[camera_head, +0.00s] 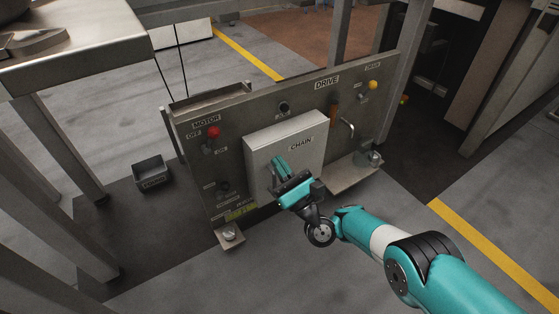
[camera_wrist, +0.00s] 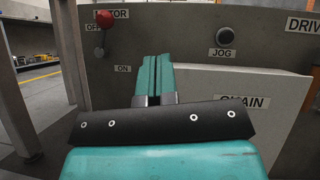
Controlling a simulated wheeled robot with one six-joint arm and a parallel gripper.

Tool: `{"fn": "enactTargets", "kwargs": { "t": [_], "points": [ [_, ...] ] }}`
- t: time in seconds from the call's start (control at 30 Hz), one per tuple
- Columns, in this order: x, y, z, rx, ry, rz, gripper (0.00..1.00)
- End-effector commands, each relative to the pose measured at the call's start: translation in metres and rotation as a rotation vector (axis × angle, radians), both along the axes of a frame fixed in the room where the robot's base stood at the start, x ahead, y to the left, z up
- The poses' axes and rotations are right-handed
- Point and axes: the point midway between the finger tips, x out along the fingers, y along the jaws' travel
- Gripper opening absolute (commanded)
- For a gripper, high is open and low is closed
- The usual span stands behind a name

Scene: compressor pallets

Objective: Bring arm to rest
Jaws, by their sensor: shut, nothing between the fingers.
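My gripper (camera_head: 280,163) has teal fingers and a dark body. It is in front of the left part of the pale CHAIN cover (camera_head: 304,132) on the metal panel (camera_head: 240,103). In the wrist view my gripper's fingers (camera_wrist: 156,62) lie side by side, closed, with nothing visible between them. There the CHAIN cover (camera_wrist: 270,120) is behind and to the right of the fingers. My teal and white arm reaches in from the lower right in the head view. I cannot tell whether the fingertips touch the cover.
A small grey bin (camera_head: 152,177) stands on the floor at left. A metal table (camera_head: 80,60) is at upper left. Floor at lower middle is clear.

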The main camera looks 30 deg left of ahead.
Motion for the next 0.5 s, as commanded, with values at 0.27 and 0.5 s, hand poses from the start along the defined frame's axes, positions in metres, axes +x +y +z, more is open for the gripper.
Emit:
{"fn": "enactTargets", "kwargs": {
  "t": [0.27, 0.5],
  "points": [
    [0.0, 0.0, 0.0, 0.0, 0.001, 0.001, 0.0],
    [0.006, 0.004, 0.012, -0.023, -0.038, -0.008, 0.0]
  ]
}}
